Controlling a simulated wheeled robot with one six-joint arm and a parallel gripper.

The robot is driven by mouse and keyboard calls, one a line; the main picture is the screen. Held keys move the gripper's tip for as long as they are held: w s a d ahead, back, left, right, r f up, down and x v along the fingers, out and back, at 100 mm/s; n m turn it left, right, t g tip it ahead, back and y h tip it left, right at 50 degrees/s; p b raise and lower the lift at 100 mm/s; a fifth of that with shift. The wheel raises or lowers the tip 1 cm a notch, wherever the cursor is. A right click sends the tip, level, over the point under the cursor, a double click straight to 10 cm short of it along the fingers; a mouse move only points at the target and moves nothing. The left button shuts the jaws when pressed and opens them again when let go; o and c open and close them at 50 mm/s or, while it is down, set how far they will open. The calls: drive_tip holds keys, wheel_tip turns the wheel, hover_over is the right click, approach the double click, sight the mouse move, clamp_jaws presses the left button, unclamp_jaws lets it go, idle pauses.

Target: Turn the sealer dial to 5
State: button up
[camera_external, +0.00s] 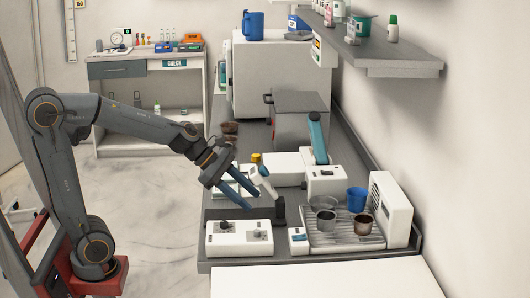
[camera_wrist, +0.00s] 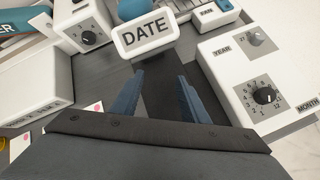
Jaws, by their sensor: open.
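The sealer (camera_external: 285,172) is a white unit with a raised teal arm (camera_external: 317,137) on the grey counter. In the wrist view its white end box (camera_wrist: 67,18) shows at the upper left, with a round black dial (camera_wrist: 89,37) on a grey numbered plate. The dial's numbers are too small to read surely. My gripper (camera_external: 251,199) is open and empty, tilted down over the counter, left of and nearer than the sealer's end box. In the wrist view the blue fingers of my gripper (camera_wrist: 160,77) are apart, with the dial beyond them to the left.
A white DATE piece (camera_wrist: 146,36) stands just ahead of my fingers. A white box (camera_external: 239,240) with YEAR and MONTH knobs is at the counter's near edge. A FAN switch box (camera_wrist: 214,14), a rack (camera_external: 345,230) with cups and a wall shelf (camera_external: 400,66) are to the right.

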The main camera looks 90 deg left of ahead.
drive_tip(key=s+d+r+m+g+p, duration=0.1)
drive_tip(key=s+d+m+p, duration=0.1)
drive_tip(key=m+p, duration=0.1)
drive_tip(key=s+d+r+m+g+p, duration=0.1)
drive_tip(key=s+d+m+p, duration=0.1)
drive_tip(key=s+m+p, duration=0.1)
drive_tip(key=s+d+m+g+p, duration=0.1)
drive_tip(key=s+d+m+p, duration=0.2)
drive_tip(key=m+p, duration=0.2)
drive_tip(key=shift+s+r+m+g+h, duration=0.1)
drive_tip(key=shift+r+m+g+h, duration=0.25)
drive_tip(key=shift+m, duration=0.65)
drive_tip(key=shift+s+d+r+m+g+p, duration=0.2)
drive_tip(key=shift+s+d+m+p, duration=0.25)
drive_tip(key=shift+s+m+p, duration=0.45)
drive_tip(key=shift+w+f, duration=0.1)
drive_tip(key=shift+w, duration=0.05)
drive_tip(key=shift+a, duration=0.1)
